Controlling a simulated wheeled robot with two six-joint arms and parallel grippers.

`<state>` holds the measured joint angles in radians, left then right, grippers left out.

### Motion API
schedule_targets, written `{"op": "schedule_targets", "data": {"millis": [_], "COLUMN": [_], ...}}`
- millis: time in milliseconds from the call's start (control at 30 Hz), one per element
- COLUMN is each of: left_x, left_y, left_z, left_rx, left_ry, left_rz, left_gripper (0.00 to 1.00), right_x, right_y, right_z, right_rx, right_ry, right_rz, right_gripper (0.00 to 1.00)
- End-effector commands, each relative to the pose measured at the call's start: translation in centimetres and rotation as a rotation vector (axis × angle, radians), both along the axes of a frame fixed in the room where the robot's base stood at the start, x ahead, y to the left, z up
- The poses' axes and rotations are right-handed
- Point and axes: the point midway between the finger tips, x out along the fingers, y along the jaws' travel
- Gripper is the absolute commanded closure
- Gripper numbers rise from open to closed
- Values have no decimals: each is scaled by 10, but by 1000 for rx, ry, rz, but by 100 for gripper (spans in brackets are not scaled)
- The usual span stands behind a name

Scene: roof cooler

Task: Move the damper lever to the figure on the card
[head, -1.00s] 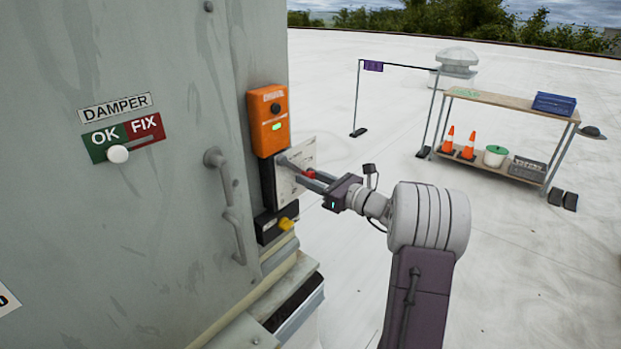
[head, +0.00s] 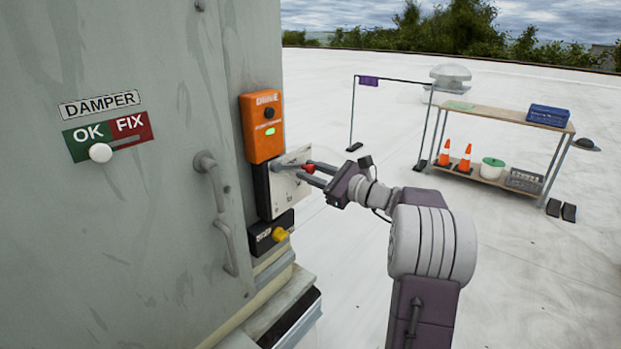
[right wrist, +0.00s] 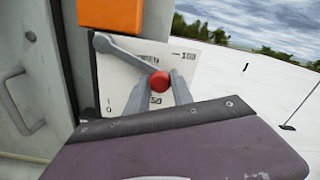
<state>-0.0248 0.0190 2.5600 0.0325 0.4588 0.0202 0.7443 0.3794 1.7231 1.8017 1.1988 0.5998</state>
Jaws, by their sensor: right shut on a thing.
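The grey damper lever (head: 288,167) with a red knob (head: 309,167) is on a white scale plate (head: 287,194) on the cabinet's side. My right gripper (head: 304,172) is shut on the knob. In the right wrist view the lever (right wrist: 128,59) slants down right from its pivot, and the knob (right wrist: 159,81) sits between the two fingers. Marks reading 0, 50 and 100 show on the plate (right wrist: 122,82); the knob lies close above the 50. The exact reading cannot be told. No readable card with a figure shows. My left gripper is out of view.
An orange drive box (head: 262,127) with a green light is above the plate, and a yellow knob (head: 280,234) below it. The DAMPER OK/FIX slider (head: 101,152) stands at OK. Door handles (head: 215,185) project nearby. A shelf table (head: 510,115) stands far off on open roof.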

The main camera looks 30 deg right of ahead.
Motion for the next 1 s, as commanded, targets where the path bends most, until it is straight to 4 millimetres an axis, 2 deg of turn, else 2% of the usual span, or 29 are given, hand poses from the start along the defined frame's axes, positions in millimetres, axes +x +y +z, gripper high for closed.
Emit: {"op": "schedule_targets", "data": {"millis": [33,67,100,433,800,1000], "left_x": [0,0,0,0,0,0], "left_y": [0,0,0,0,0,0], "left_z": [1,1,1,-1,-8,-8], "left_rx": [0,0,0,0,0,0], "left_ry": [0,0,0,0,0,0], "left_rz": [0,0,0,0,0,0], "left_gripper": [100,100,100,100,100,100], "right_x": [0,0,0,-4,-72,-84], "right_y": [0,1,1,-2,-30,-34], "right_z": [4,4,3,1,1,2], "right_rx": [4,5,5,3,1,2], "right_ry": [-7,-7,-6,-2,-3,-3], "right_rz": [1,1,1,-1,-3,1], "right_gripper": [66,58,54,54,54,54]}}
